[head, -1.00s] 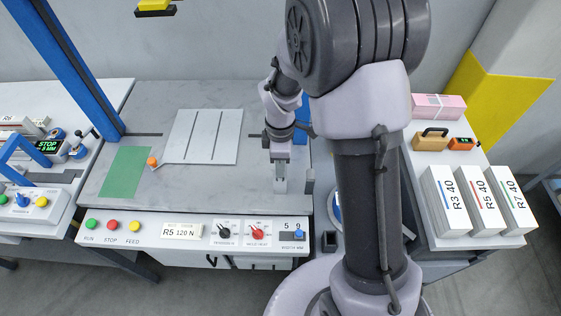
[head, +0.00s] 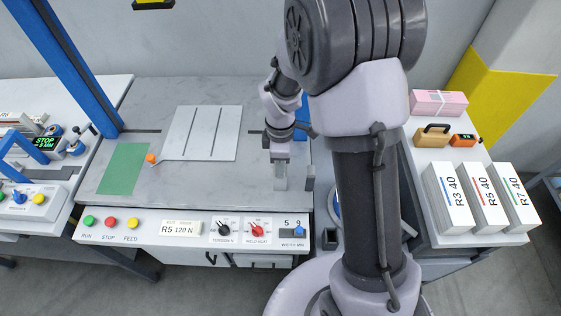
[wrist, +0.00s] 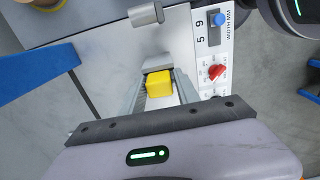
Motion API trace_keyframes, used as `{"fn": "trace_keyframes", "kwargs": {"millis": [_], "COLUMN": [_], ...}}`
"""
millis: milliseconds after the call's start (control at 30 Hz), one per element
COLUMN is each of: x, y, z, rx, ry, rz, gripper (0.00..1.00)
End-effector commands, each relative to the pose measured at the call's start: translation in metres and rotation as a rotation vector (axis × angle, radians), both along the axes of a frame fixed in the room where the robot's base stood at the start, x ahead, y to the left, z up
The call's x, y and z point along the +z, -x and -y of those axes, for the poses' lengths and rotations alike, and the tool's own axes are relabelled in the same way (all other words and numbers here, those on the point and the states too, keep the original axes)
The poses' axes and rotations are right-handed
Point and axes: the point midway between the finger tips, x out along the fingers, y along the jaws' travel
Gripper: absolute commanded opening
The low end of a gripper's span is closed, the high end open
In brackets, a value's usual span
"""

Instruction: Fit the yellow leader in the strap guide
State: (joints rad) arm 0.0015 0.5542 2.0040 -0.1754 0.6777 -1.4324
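The yellow leader (wrist: 159,82) shows in the wrist view as a small block between the two fingers of my gripper (wrist: 160,88). The fingers lie close along both its sides and appear shut on it. Just beyond the leader is a small grey block (wrist: 158,64), perhaps the strap guide; I cannot tell whether they touch. A grey cylindrical post (wrist: 145,14) stands farther off, apart from the leader. In the head view my gripper (head: 281,182) points down at the table's right front part, left of the grey post (head: 310,178). The leader is hidden there.
The control panel (head: 150,230) with knobs and buttons runs along the table's front edge. A grey grooved plate (head: 202,133) and a green sheet (head: 124,169) lie to the left. White stacks (head: 448,200) stand on the right table. A blue post (head: 75,70) rises at left.

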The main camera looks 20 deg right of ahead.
Motion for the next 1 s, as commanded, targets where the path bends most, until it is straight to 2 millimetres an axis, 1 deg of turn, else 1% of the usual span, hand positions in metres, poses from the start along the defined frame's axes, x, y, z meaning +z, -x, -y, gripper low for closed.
{"fn": "trace_keyframes", "kwargs": {"millis": [33,67,333,433,467,567,600,700,800,900,1000], "x": [0.000,0.000,0.001,0.012,0.018,0.049,0.064,0.100,0.131,0.154,0.168], "y": [0.000,0.000,0.000,-0.001,-0.001,-0.001,-0.002,-0.001,-0.001,-0.001,-0.001], "z": [0.000,0.000,0.000,0.000,0.000,0.000,0.000,0.000,0.000,0.000,0.000], "rx": [0.000,0.000,0.000,0.000,0.000,0.001,0.000,0.000,0.000,0.000,0.000], "ry": [0.000,0.000,0.000,0.001,0.001,0.001,0.000,0.000,0.001,0.000,0.001], "rz": [0.000,0.000,0.000,0.002,0.002,0.005,0.006,0.004,0.005,0.003,0.002], "gripper": [0.52,0.56,0.56,0.56,0.56,0.56,0.56,0.56,0.56,0.56,0.56]}}
